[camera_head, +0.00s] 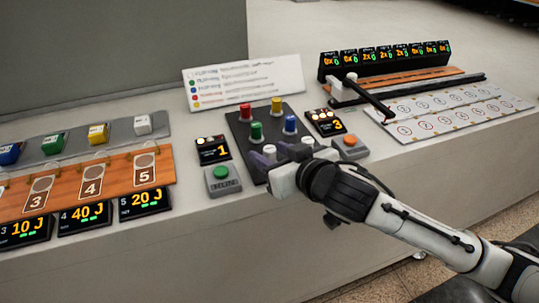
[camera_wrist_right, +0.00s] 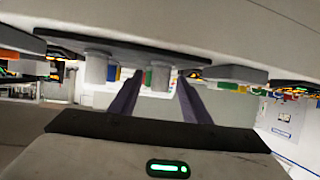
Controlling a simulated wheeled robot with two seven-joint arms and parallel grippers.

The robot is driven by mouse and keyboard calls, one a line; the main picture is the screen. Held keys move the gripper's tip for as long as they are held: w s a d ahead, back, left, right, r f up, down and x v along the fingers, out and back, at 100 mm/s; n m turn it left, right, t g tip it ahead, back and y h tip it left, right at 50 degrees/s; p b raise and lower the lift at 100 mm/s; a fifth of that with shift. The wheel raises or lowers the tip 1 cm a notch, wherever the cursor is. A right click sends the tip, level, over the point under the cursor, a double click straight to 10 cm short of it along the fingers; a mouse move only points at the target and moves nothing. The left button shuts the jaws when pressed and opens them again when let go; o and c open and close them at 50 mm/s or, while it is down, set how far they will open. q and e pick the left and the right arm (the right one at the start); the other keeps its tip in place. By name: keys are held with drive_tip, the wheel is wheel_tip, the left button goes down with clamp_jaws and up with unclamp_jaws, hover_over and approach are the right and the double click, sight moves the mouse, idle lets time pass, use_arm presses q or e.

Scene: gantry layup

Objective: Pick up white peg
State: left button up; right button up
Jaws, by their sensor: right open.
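A black peg board (camera_head: 240,128) stands on the counter with red, yellow, green and blue pegs and two white pegs. One white peg (camera_head: 270,151) is at its near left, the other white peg (camera_head: 307,141) at its near right. My right gripper (camera_head: 268,157) is open low at the board's near edge, its purple fingers on either side of the near-left white peg. In the right wrist view, which looks upside down, that peg (camera_wrist_right: 164,77) shows between the fingertips and the other white peg (camera_wrist_right: 97,67) outside them. My left gripper is out of view.
A green-button box (camera_head: 222,179) and display "1" (camera_head: 213,150) stand left of the board. An orange-button box (camera_head: 349,146) and display "3" (camera_head: 325,122) stand right. A legend sign (camera_head: 244,81) is behind. A gantry (camera_head: 361,95) and numbered white sheet (camera_head: 450,108) lie right.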

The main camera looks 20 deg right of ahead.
drive_tip(key=shift+w+a+f, duration=0.1)
drive_tip(key=shift+w+f, duration=0.1)
drive_tip(key=shift+w, duration=0.25)
clamp_jaws()
drive_tip(key=shift+r, duration=0.1)
